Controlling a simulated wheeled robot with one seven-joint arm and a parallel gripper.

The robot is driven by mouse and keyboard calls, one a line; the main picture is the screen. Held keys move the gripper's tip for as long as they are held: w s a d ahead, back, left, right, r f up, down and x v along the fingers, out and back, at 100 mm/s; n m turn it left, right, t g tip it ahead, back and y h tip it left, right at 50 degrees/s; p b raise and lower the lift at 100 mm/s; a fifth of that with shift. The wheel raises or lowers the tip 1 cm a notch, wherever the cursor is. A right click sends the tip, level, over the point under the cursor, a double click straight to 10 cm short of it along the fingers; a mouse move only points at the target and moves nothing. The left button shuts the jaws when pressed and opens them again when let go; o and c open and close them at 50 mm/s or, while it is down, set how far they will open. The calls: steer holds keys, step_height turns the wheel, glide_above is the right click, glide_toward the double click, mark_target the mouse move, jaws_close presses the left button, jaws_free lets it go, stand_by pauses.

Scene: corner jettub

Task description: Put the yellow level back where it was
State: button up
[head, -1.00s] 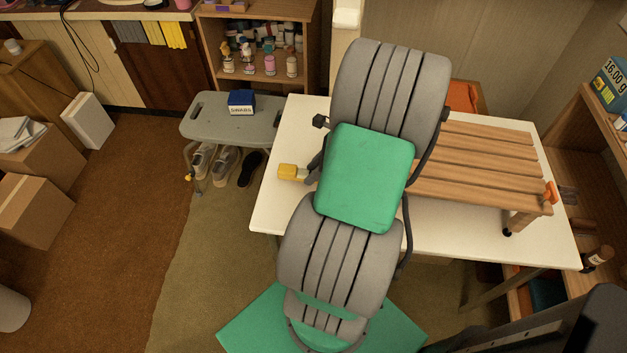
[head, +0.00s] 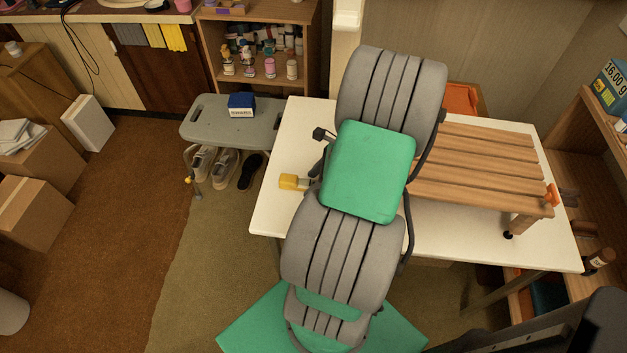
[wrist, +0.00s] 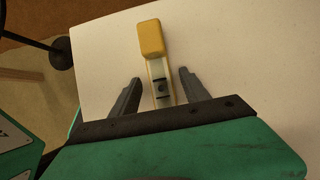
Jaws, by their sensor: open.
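The yellow level (head: 293,181) is at the left part of the white table (head: 275,210), with its yellow end sticking out to the left of my arm. The wrist view shows the level (wrist: 152,40) as a yellow block end and a paler narrow section with dark marks, against the white tabletop. My gripper (wrist: 160,78) is open, one finger on each side of the narrow section, with a visible gap on both sides. The level's near end is hidden by my gripper's body. In the head view my arm hides most of my gripper (head: 317,165).
A slatted wooden rack (head: 475,165) stands on the table's right part. A grey bench (head: 215,122) with a blue box (head: 241,104) stands to the left, shoes beneath it. A shelf (head: 580,150) is at the right. The table's front left area is clear.

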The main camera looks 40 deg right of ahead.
steer(key=p+v, duration=0.1)
steer(key=v, duration=1.1)
steer(key=w+a+r+n+g+h, duration=0.1)
steer(key=w+a+r+n, duration=0.25)
steer(key=a+n, duration=0.35)
steer(key=w+a+r+n+g+h, duration=0.1)
steer(key=w+a+r+n, duration=0.1)
steer(key=w+a+n, duration=0.4)
steer(key=s+a+r+n, duration=0.2)
steer(key=a+n, duration=0.5)
steer(key=s+a+r+n+h+p, duration=0.1)
steer(key=s+a+r+n, duration=0.2)
steer(key=a+n, duration=0.4)
steer(key=shift+a+r+n+h, duration=0.15)
steer(key=shift+a+n+h, duration=0.15)
steer(key=shift+n, duration=0.5)
